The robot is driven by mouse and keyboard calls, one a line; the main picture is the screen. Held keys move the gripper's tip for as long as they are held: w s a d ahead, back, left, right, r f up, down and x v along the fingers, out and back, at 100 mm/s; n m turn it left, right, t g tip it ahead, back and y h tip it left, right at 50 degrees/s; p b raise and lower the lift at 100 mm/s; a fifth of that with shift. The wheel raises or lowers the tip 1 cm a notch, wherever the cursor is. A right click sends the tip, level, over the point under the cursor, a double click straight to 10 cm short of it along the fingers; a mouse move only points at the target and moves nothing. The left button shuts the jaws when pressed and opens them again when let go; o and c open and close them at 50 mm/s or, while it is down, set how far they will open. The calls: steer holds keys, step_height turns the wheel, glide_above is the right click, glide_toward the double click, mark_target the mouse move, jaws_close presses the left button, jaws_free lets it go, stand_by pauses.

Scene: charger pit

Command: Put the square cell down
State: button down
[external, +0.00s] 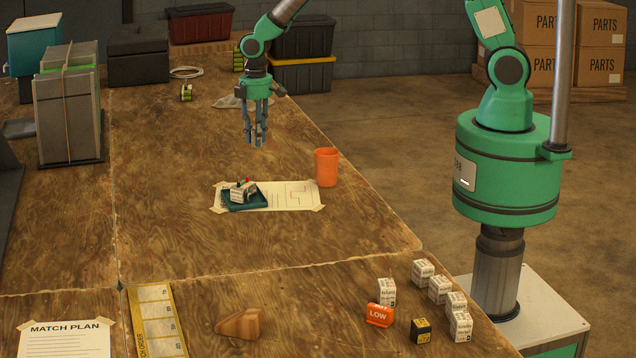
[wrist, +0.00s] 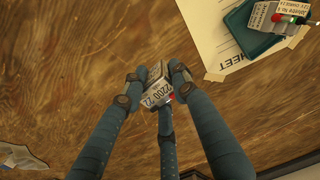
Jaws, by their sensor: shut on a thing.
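My gripper (external: 256,138) hangs above the wooden table, left of and behind the orange cup. In the wrist view its fingers (wrist: 157,88) are shut around a small boxy cell (wrist: 156,74) with a pale printed label reading "2200" and a bit of red beside it. The wood shows below and around it, and I cannot tell the exact height. In the external view the fingers mostly hide the held cell. A teal tray (external: 262,200) with a white-labelled block (external: 243,190) on it lies on a taped sheet (external: 290,195), nearer the camera than my gripper.
An orange cup (external: 326,167) stands at the table's right edge. Several white cells (external: 438,289), a yellow-black block (external: 421,330) and an orange LOW marker (external: 379,315) stand at the front right. A grey cloth (external: 230,102) lies behind.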

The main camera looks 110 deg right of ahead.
glide_above(258, 173)
steer(key=shift+w+a+f+b, duration=0.1)
steer(key=shift+f+b, duration=0.35)
steer(key=shift+f, duration=2.1)
steer(key=shift+f+b, duration=0.4)
steer(key=shift+f, duration=1.5)
steer(key=shift+f, duration=0.1)
steer(key=c, duration=1.4)
jaws_free()
steer(key=shift+o, duration=0.2)
step_height(258, 173, up, 11)
steer(key=shift+r+p, duration=0.2)
steer(key=shift+p, duration=0.85)
steer(key=shift+r, duration=0.45)
